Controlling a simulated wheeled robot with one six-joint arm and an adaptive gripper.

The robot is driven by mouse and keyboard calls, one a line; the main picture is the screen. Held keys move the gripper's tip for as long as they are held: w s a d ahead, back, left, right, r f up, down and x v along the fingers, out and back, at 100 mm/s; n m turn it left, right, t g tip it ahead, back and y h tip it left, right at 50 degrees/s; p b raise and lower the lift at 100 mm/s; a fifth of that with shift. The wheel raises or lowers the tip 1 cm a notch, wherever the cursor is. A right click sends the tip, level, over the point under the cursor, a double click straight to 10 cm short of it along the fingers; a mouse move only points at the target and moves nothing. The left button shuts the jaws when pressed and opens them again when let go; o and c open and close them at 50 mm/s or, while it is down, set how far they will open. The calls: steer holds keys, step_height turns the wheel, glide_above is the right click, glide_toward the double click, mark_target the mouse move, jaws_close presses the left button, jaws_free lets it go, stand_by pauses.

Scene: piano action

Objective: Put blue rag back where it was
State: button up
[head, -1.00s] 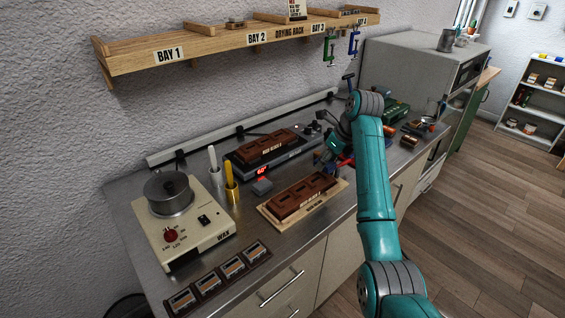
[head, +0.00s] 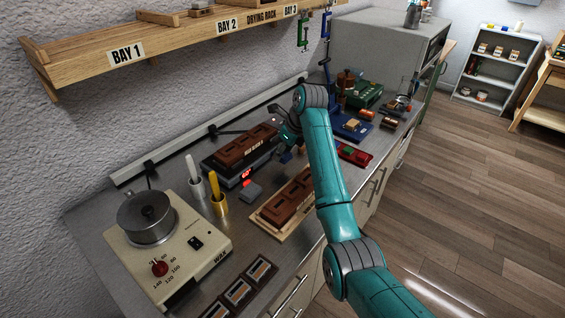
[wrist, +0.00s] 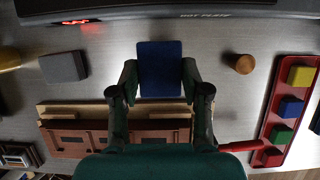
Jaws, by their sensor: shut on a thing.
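The blue rag (wrist: 160,68) is a flat, dark blue rectangle in the wrist view, between the fingertips of my gripper (wrist: 160,82). The fingers stand at its two sides and are shut on it. In the head view my gripper (head: 288,143) is over the bench, near the right end of the hot plate (head: 232,170). The rag is mostly hidden or too small to make out there. I cannot tell whether it touches the bench top.
The brown mould (head: 288,200) on its wooden board lies close to my gripper. A red tray (head: 362,158) with coloured blocks is to the right. A grey block (wrist: 63,66) and a small round wooden piece (wrist: 243,63) flank the rag. The drying rack (head: 180,38) hangs above.

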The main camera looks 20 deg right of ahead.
mark_target(283, 169)
steer(key=shift+f, duration=2.35)
steer(key=o, duration=1.1)
steer(key=shift+f, duration=0.1)
steer(key=shift+v, duration=6.15)
